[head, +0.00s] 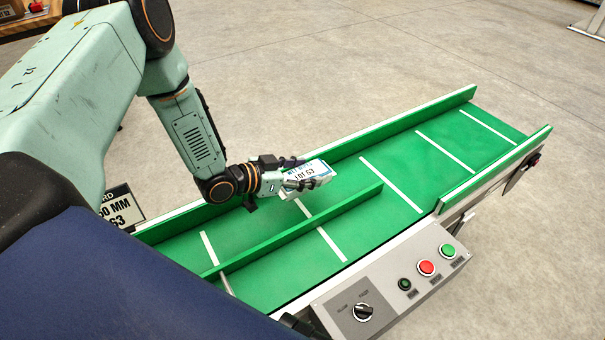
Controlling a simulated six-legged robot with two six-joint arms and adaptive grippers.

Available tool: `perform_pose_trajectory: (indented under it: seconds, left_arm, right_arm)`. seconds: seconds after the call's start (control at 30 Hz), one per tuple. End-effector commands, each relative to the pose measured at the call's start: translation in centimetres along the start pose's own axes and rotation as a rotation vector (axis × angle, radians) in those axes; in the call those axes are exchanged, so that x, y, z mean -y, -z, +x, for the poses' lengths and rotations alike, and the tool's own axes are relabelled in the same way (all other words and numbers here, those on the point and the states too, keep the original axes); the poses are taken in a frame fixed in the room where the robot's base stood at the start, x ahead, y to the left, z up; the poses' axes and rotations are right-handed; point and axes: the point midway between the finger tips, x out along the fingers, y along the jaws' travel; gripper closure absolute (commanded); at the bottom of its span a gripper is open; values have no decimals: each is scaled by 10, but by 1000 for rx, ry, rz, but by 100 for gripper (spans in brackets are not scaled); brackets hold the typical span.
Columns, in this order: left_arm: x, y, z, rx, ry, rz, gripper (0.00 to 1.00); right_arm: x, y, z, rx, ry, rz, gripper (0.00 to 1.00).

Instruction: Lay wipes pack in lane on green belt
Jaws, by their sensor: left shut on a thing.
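A green divider rail (300,232) runs lengthwise along the near part of the belt. The pack is on the far side of this divider, over the lane between it and the far side rail. I cannot tell whether the pack touches the belt. My right gripper is not in view.
White cross stripes mark the belt. Green side rails (420,120) edge it. A grey control box (390,290) with a knob and red and green buttons stands at the near side. A sign (122,208) stands at the left. Bare concrete floor surrounds the belt.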

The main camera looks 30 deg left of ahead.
Motion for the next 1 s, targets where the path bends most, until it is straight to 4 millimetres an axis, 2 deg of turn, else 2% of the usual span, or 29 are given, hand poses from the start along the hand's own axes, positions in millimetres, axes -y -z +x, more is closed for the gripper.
perform_pose_trajectory:
  seconds: [1.0]
  left_arm:
    - [1, -54, 22, -1, 1, 0, 74]
  right_arm:
    - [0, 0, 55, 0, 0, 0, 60]
